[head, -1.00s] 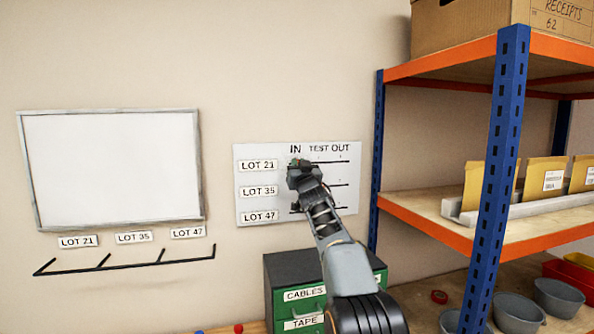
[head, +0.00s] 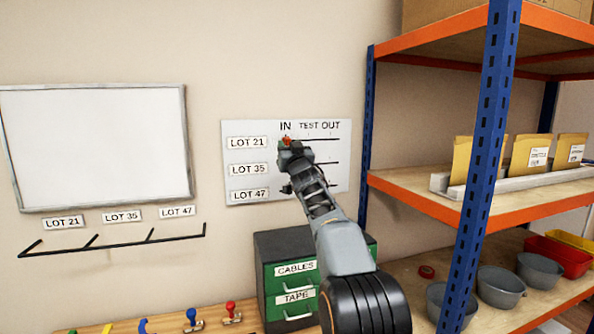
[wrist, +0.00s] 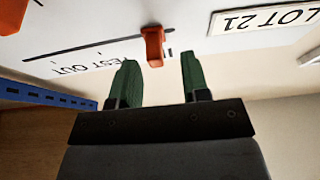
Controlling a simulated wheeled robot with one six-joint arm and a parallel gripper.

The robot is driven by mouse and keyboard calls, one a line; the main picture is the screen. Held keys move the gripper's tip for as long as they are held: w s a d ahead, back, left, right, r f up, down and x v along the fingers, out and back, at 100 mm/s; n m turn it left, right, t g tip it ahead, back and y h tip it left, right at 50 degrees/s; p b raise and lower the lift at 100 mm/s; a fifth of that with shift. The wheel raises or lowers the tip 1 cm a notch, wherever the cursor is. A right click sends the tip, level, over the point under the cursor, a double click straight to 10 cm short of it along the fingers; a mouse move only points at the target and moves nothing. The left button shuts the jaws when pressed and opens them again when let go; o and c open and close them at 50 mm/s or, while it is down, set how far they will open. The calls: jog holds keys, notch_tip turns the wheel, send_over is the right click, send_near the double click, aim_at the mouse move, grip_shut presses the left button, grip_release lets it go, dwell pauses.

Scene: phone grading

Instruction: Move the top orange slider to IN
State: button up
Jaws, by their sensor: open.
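The white board (head: 235,187) on the wall has IN, TEST and OUT headings over lines beside LOT labels. The top orange slider (head: 286,141) is on the LOT 21 line, under the IN heading in the head view. The wrist view shows the board upside down, with this slider (wrist: 153,45) near the LOT 21 label (wrist: 258,20). My gripper (wrist: 158,66) is open. Its green fingertips are on either side of the slider's outer end, with a visible gap each side. The arm hides parts of the lower lines. Another orange slider (wrist: 12,15) shows at the wrist view's upper left.
A blue and orange shelf unit (head: 430,203) stands close to the right of the board. A green drawer cabinet (head: 290,284) is below it. A whiteboard (head: 95,145) and a black hook rail (head: 120,243) are on the wall to the left.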

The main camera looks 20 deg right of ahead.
jog(key=d+b+v, duration=0.1)
jog(key=b+v, duration=0.4)
jog(key=v, duration=0.6)
jog(key=shift+a, duration=0.45)
jog(key=s+a+f+g, duration=0.4)
jog(key=s+f+g, duration=0.2)
jog(key=s+f, duration=0.4)
jog(key=s+a+f+g+y, duration=0.1)
jog(key=s+a+f+g, duration=0.3)
jog(key=s+f, duration=0.6)
jog(key=s+a+f+n+g+y, duration=0.1)
jog(key=s+a+f+g, duration=0.3)
jog(key=f, duration=1.4)
jog(key=s+g, duration=0.4)
jog(key=s, duration=0.2)
jog(key=shift+s+f+g, duration=0.3)
jog(key=shift+s+g, duration=0.1)
